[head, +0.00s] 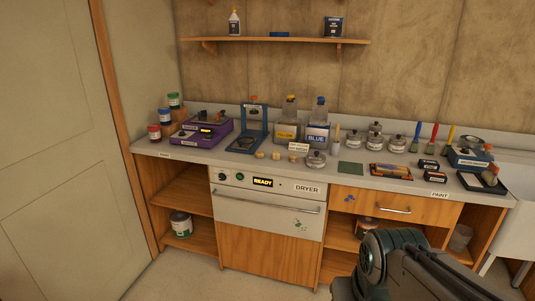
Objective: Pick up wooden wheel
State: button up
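Small round tan pieces that look like wooden wheels lie in a row on the grey counter (215,157), above the dryer. One wheel (260,154) is at the left, another (276,155) is in the middle, and a third (293,157) is at the right, just below a small white label. They are too small to make out in detail. My arm shows at the bottom right, in front of the cabinet and well below the wheels. My gripper is not visible.
A dryer (265,205) marked READY is under the counter.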

aim_at(259, 154)
jog(key=u, duration=0.15)
jog(key=i, duration=0.55)
jog(key=u, duration=0.4)
jog(key=i, duration=2.15)
jog(key=z, duration=0.45)
